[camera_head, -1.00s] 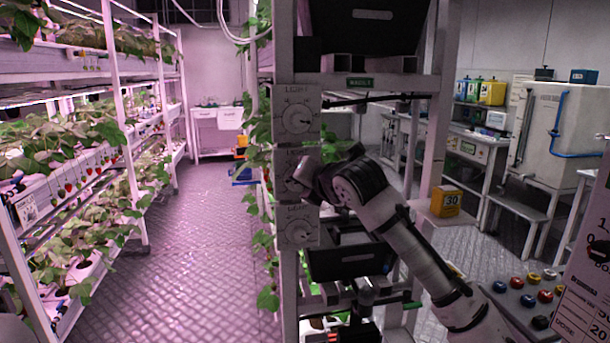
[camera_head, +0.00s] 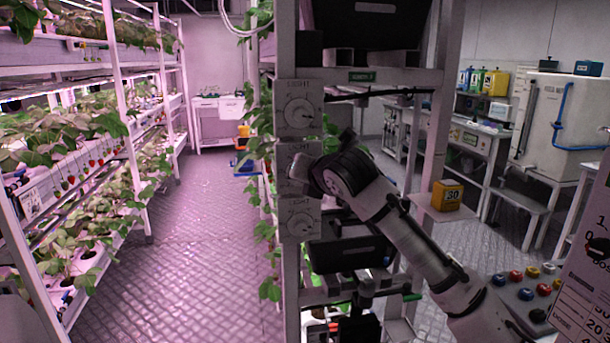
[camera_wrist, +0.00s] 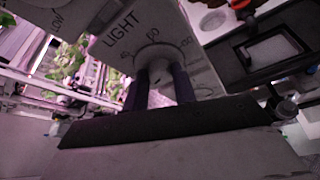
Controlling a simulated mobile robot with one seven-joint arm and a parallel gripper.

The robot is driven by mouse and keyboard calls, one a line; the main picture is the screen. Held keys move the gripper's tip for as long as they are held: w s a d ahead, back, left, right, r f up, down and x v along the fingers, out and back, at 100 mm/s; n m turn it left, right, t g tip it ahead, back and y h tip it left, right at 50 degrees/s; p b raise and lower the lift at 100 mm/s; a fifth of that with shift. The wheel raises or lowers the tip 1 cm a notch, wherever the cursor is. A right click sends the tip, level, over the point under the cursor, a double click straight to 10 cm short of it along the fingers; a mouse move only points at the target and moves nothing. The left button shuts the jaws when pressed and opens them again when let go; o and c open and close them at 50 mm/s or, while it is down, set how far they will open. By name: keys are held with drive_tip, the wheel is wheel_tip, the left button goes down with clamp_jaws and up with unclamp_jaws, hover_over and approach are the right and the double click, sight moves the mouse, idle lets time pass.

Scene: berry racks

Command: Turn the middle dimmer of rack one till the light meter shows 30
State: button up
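Three white dimmer plates stand one above another on the rack post: the top dimmer (camera_head: 299,113), the middle dimmer (camera_head: 298,153) and the bottom dimmer (camera_head: 300,222). My gripper (camera_wrist: 161,84) is at the middle dimmer, and my wrist hides much of that plate in the head view. In the wrist view its two dark fingers stand on both sides of the pale dimmer knob (camera_wrist: 159,72), seemingly closed on it. The scale and the word LIGHT show above the knob.
Plant racks (camera_head: 75,150) line the left side, with a clear aisle floor (camera_head: 205,215) between. Black bins (camera_head: 350,252) sit in the rack behind my arm. A panel of coloured buttons (camera_head: 525,290) and a printed sheet (camera_head: 580,310) are at the lower right.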

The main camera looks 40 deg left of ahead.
drive_tip(key=o, duration=0.4)
drive_tip(key=shift+o, duration=0.2)
drive_tip(key=b+v, duration=0.3)
drive_tip(key=v, duration=1)
drive_tip(key=shift+s+d+b, duration=0.2)
drive_tip(key=shift+d+b, duration=0.1)
drive_tip(key=shift+r, duration=0.1)
